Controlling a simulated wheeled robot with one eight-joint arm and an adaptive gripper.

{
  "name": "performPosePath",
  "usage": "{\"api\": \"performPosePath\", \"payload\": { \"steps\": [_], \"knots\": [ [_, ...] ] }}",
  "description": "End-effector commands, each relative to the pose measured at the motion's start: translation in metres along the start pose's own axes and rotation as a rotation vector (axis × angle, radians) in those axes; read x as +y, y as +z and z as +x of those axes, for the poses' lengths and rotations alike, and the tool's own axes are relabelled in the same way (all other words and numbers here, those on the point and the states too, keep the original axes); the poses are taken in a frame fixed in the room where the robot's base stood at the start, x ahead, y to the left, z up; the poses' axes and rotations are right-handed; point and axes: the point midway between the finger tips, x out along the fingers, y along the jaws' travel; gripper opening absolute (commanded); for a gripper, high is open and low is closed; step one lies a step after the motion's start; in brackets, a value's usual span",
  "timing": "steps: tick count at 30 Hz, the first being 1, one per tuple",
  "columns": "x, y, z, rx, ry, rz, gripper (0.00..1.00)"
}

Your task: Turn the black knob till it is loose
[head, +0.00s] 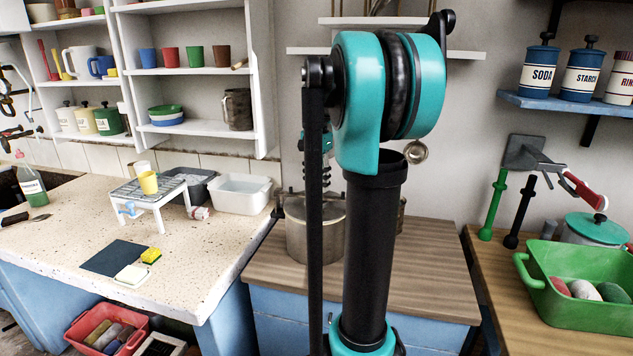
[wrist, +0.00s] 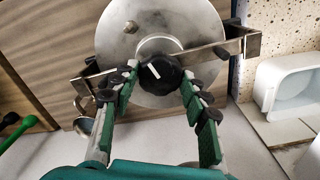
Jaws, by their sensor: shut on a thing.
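The black knob (wrist: 160,66) has a white line on its top and sits at the middle of a metal bar (wrist: 208,56). The bar lies across the round grey lid (wrist: 125,30) of a metal pot. In the wrist view my gripper (wrist: 159,76) has its green fingers on either side of the knob and is shut on it. In the head view the pot (head: 310,228) stands on the wooden worktop, partly behind my arm. The knob is hidden there, and my gripper's jaws cannot be made out.
A white basin (head: 241,195) stands on the speckled counter (head: 75,215) left of the pot. A green crate (head: 575,302) with rounded things in it is at the right. Green and black handles (head: 493,205) stand near it. The worktop (head: 440,270) right of my arm is clear.

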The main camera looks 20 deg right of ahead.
Motion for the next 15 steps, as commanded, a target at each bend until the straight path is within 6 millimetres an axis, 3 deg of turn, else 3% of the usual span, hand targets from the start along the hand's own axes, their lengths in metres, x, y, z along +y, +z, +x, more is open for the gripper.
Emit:
{"api": "performPosePath", "payload": {
  "steps": [15],
  "knots": [
    [-0.0001, -0.0002, -0.0002, 0.001, 0.000, -0.488, 0.16]
  ]
}}
